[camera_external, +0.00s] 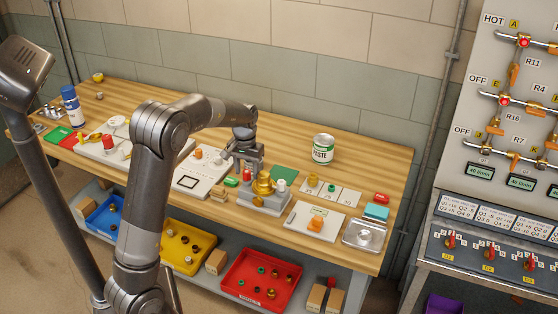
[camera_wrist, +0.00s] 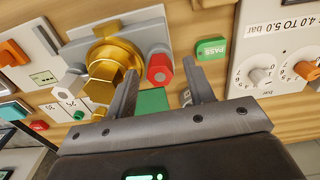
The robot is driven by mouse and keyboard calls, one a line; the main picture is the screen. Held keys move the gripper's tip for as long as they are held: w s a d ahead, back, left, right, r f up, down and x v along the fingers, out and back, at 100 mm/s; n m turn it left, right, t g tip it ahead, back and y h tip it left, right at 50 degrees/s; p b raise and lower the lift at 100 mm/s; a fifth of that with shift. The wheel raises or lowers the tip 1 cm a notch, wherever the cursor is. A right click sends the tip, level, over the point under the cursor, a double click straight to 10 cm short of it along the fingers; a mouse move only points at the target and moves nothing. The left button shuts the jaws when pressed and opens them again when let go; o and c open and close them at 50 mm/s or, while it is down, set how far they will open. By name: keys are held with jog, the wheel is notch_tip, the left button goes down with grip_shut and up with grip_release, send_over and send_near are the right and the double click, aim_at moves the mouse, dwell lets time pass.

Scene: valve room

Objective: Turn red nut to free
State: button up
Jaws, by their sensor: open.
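In the wrist view the red nut appears between the fingertips. I cannot tell how far the fingertips are above it. In the external view my gripper (camera_external: 248,163) hangs just over the block, close to the red nut.
A green PASS tag (camera_wrist: 211,49) and a white dial panel (camera_wrist: 285,50) lie right of the block in the wrist view. The paste can (camera_external: 323,149) stands behind on the bench. Coloured trays, one red (camera_external: 246,296), sit on the lower shelf.

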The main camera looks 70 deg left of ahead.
aim_at(248, 173)
jog(key=m, duration=1.3)
notch_tip(248, 173, up, 11)
jog(key=d, duration=0.1)
jog(key=s+d+r+n+t, duration=0.1)
jog(key=s+d+r, duration=0.1)
jog(key=d, duration=1.1)
jog(key=s+d+r+n+t+y, duration=0.1)
jog(key=s+d+r+t, duration=0.1)
jog(key=d, duration=1.1)
jog(key=shift+s+r, duration=0.5)
jog(key=shift+s, duration=0.85)
jog(key=shift+d, duration=0.1)
